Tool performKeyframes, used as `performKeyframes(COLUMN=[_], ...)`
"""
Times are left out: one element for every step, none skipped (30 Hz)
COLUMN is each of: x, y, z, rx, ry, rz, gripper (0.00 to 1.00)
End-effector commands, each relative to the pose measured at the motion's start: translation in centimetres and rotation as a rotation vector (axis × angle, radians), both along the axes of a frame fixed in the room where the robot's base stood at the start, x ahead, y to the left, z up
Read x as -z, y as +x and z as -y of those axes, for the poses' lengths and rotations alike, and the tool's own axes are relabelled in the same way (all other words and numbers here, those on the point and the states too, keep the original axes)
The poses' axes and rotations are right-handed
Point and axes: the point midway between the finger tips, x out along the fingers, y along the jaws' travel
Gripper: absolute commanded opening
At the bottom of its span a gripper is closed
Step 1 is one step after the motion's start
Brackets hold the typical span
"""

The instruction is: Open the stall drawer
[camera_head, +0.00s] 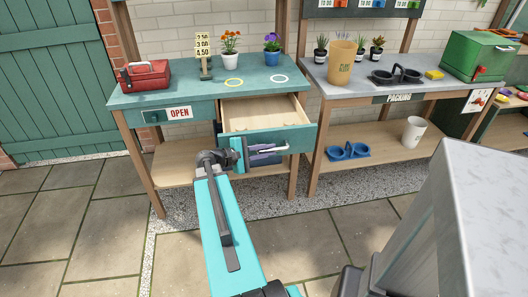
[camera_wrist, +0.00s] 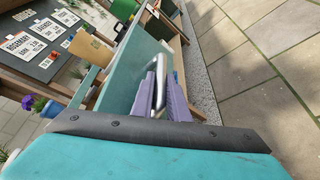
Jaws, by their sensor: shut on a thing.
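The stall drawer (camera_head: 298,138) stands pulled out from under the green stall table (camera_head: 185,97). Its wooden inside shows and looks empty. My gripper (camera_head: 264,152) is in front of the teal drawer face, its purple fingers shut on the silver handle (camera_head: 272,149). In the wrist view, the purple fingers of my gripper (camera_wrist: 165,100) lie around the handle (camera_wrist: 156,82), beside the drawer face (camera_wrist: 128,78). The handle's middle is partly hidden by the fingers.
A grey packing table (camera_head: 345,84) stands close on the right. Paving (camera_head: 100,210) in front is clear.

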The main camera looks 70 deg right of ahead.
Motion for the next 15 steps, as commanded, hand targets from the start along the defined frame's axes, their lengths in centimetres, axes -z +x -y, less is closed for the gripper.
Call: performKeyframes(x=[0.36,0.36,0.36,0.36,0.35,0.35,0.35,0.36,0.35,0.33,0.31,0.27,0.25,0.23,0.20], y=[-0.53,-0.50,-0.47,-0.45,-0.45,-0.43,-0.42,-0.42,-0.40,-0.38,-0.33,-0.26,-0.20,-0.14,-0.07], z=[-0.09,-0.11,-0.14,-0.15,-0.15,-0.16,-0.17,-0.18,-0.18,-0.20,-0.20,-0.21,-0.22,-0.23,-0.24], rx=[0.013,0.013,0.013,0.013,0.012,0.012,0.012,0.012,0.011,0.011,0.010,0.009,0.007,0.006,0.005], ry=[0.007,0.007,0.007,0.007,0.007,0.007,0.007,0.007,0.006,0.006,0.006,0.005,0.004,0.004,0.004], rz=[-0.002,-0.003,-0.003,-0.003,-0.003,-0.003,-0.003,-0.003,-0.003,-0.003,-0.003,-0.003,-0.003,-0.002,-0.002], gripper=[0.00,0.00,0.00,0.00,0.00,0.00,0.00,0.00,0.19,0.22,0.22,0.22,0.22,0.22,0.22])
